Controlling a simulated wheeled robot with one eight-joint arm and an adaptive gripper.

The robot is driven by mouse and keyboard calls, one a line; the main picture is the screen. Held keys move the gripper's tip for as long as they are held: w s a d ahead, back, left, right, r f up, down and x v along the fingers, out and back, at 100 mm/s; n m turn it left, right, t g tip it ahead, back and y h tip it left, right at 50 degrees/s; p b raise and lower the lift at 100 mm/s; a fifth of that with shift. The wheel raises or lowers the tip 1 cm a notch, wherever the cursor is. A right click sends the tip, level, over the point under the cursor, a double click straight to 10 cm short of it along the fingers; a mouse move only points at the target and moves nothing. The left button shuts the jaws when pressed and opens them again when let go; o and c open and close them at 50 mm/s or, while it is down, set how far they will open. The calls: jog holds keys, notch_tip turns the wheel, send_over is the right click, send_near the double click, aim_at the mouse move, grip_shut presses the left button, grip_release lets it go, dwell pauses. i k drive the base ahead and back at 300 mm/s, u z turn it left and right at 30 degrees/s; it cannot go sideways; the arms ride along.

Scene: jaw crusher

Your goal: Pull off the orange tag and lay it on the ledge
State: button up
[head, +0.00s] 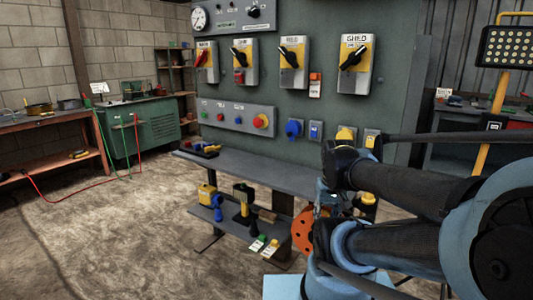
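The orange tag (315,85), with a white lower part, hangs on the upright grey panel, just right of the third rotary switch's lower end. The ledge (262,172) is a long grey shelf along the foot of the panel. Its right part is hidden behind my arm. My arm reaches in from the right, below and right of the tag, and is clear of it. The fingers of my gripper cannot be made out among the arm links, so its opening is not clear.
Rotary switches (292,56) flank the tag. Buttons (238,120) and blue sockets (293,128) sit below. A dark tray (198,149) stands at the ledge's left end; its middle is bare. A lower shelf (232,228) holds padlocks and tags. An orange disc (303,231) shows beside my arm.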

aim_at(315, 78)
jog(key=u, duration=0.35)
jog(key=k, duration=0.6)
jog(key=u, duration=0.8)
